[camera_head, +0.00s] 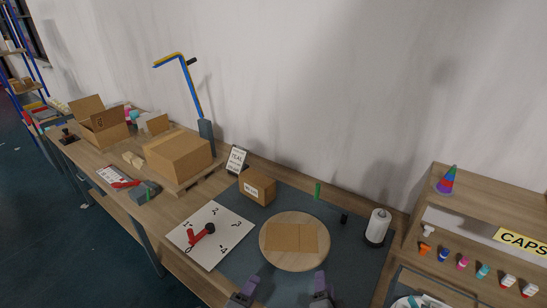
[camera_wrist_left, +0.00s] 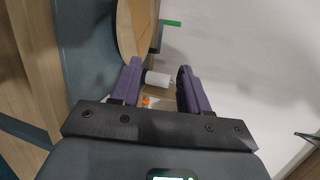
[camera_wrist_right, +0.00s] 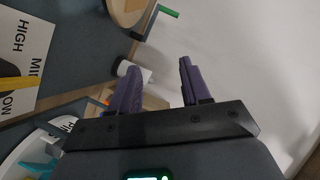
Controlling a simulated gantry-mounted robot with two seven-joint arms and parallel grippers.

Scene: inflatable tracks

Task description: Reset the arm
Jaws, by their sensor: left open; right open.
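My left gripper (camera_head: 245,289) and my right gripper (camera_head: 321,287) show as purple fingers at the bottom edge of the head view. Both sit in front of the round wooden board (camera_head: 271,261) and are apart from it. In the left wrist view the left fingers (camera_wrist_left: 160,74) are spread with nothing between them. In the right wrist view the right fingers (camera_wrist_right: 160,74) are also spread and empty. A white roll shows beyond the left fingers, with the pale wall behind. Most of both arms is out of the head view.
A flat cardboard piece (camera_head: 303,238) lies on the round board. A small labelled box (camera_head: 257,188), a white numbered sheet (camera_head: 211,253) with a red tool, and a white roll (camera_head: 377,225) surround it. A shelf (camera_head: 471,211) with coloured caps stands right; larger cartons (camera_head: 179,156) stand left.

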